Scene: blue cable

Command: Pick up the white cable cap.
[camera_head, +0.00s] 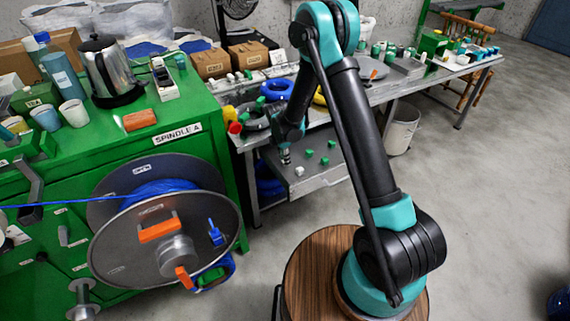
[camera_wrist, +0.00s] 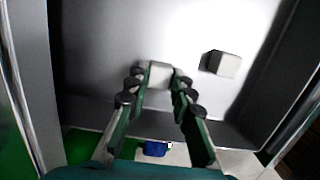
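A white cable cap (camera_wrist: 160,73) sits between the fingertips of my gripper (camera_wrist: 160,78) in the wrist view. The fingers slant inward, and their dark tips appear to touch the cap on both sides. A second white cap (camera_wrist: 223,63) lies apart to the right on the grey tray surface. In the head view, my gripper (camera_head: 285,157) is low over the left part of the grey drawer tray (camera_head: 318,178). A white cap (camera_head: 299,171) lies on that tray just right of the gripper. The cap at the fingertips is too small to make out clearly there.
Several green caps (camera_head: 309,153) lie on the tray right of my gripper. A workbench (camera_head: 385,82) with cable coils and boxes stands above and behind. A green cabinet (camera_head: 190,118) with a large cable spool (camera_head: 120,235) is at left. Floor at right is open.

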